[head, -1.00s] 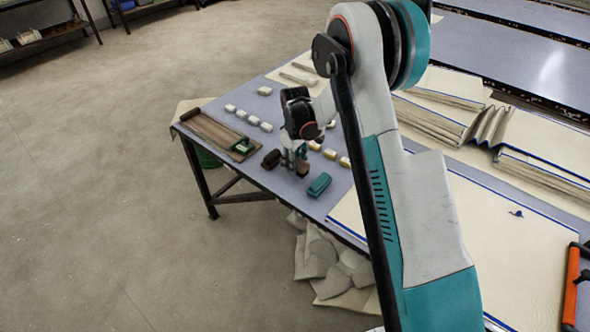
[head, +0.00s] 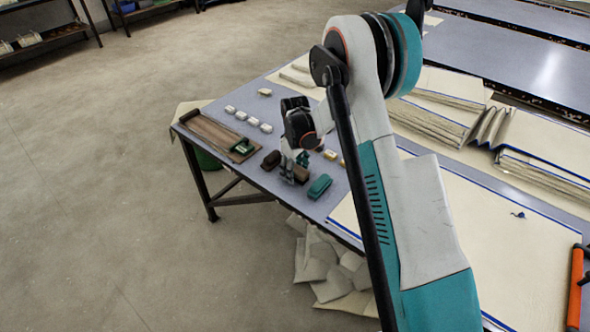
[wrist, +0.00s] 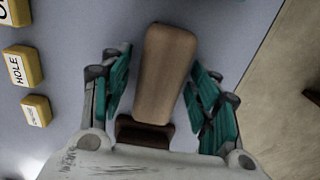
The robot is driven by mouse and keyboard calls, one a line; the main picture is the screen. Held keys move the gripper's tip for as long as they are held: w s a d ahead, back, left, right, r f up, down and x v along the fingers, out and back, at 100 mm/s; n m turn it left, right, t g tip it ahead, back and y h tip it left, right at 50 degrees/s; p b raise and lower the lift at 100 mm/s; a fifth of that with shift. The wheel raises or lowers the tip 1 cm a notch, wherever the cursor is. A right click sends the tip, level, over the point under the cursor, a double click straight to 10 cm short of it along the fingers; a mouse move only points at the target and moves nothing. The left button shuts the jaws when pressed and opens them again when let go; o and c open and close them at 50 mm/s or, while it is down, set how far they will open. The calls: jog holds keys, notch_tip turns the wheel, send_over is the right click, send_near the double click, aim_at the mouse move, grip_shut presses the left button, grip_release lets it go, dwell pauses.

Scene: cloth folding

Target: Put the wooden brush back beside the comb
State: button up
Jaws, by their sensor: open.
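The wooden brush (wrist: 165,75) is a long brown block in the wrist view, narrower towards its lower end. It lies on the blue-grey table top between the two teal fingers of my gripper (wrist: 161,65). The fingers stand apart, one on each side, with gaps visible to the brush. A dark brown block (wrist: 143,132) shows at its lower end; I cannot tell whether it is part of the brush. In the head view my gripper (head: 295,168) is down at the table among brown pieces, partly hiding them. I cannot pick out the comb with certainty.
A teal block (head: 319,186) lies to the right of my gripper, a dark brown block (head: 271,160) to its left. A wooden board (head: 212,133) with a green item (head: 242,147) lies at the table's left end. Yellow labelled blocks (wrist: 22,66) are nearby.

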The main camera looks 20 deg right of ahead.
notch_tip(320, 180, up, 13)
jog(key=p, duration=0.5)
notch_tip(320, 180, up, 12)
jog(key=m+t, duration=0.2)
send_over(295, 168)
jog(key=s, duration=0.6)
jog(key=s+r+m+t, duration=0.2)
jog(key=s+r, duration=0.3)
jog(key=s, duration=0.4)
jog(key=s+r+m+t, duration=0.1)
jog(key=s+r, duration=0.5)
jog(key=s, duration=0.2)
jog(key=s+f+m+t, duration=0.1)
jog(key=s+m+t, duration=0.1)
jog(key=s, duration=0.8)
jog(key=shift+s+f, duration=0.25)
